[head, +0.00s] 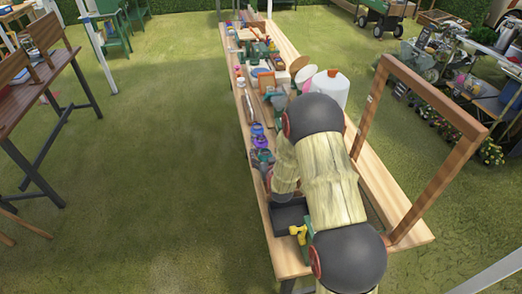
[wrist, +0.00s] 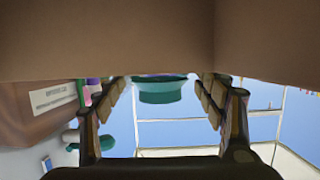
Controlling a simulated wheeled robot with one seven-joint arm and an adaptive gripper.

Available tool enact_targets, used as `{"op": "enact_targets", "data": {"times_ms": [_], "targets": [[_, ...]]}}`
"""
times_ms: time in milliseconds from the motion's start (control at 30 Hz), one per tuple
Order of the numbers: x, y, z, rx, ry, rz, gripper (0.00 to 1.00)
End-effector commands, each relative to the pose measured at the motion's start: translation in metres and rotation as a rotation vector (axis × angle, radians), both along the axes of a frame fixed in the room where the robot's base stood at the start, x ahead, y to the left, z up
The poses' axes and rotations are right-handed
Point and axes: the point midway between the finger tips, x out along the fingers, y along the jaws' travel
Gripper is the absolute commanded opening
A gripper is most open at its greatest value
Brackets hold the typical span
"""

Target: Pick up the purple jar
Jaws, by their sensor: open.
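A small purple jar (head: 259,142) stands on the long wooden table in the head view, near its left edge and just left of my arm. My gripper (wrist: 160,98) shows in the wrist view with its two fingers wide apart and nothing held between them. A teal round object (wrist: 160,90) shows between and beyond the fingers; I cannot tell whether it is part of the jar. A small purple patch (wrist: 93,82) is by the left finger, too small to identify. In the head view my arm hides most of the gripper, so its distance from the jar is unclear.
The long wooden table (head: 288,256) holds a clear bottle (head: 247,102), a white container (head: 331,88) and other clutter. A wooden frame (head: 440,115) rises at its right side. A brown surface (wrist: 110,40) fills the top of the wrist view. Grass left of the table is clear.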

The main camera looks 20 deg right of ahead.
Motion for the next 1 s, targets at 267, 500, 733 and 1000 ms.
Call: {"op": "enact_targets", "data": {"times_ms": [267,500,733,1000], "targets": [[0.021,-0.004,-0.003,-0.001,-0.004,0.000,0.70],[0.056,-0.011,-0.015,-0.001,-0.004,0.000,0.70],[0.070,-0.014,-0.018,-0.001,-0.004,0.000,0.70],[0.070,-0.014,-0.018,-0.001,-0.003,0.000,0.65]]}}
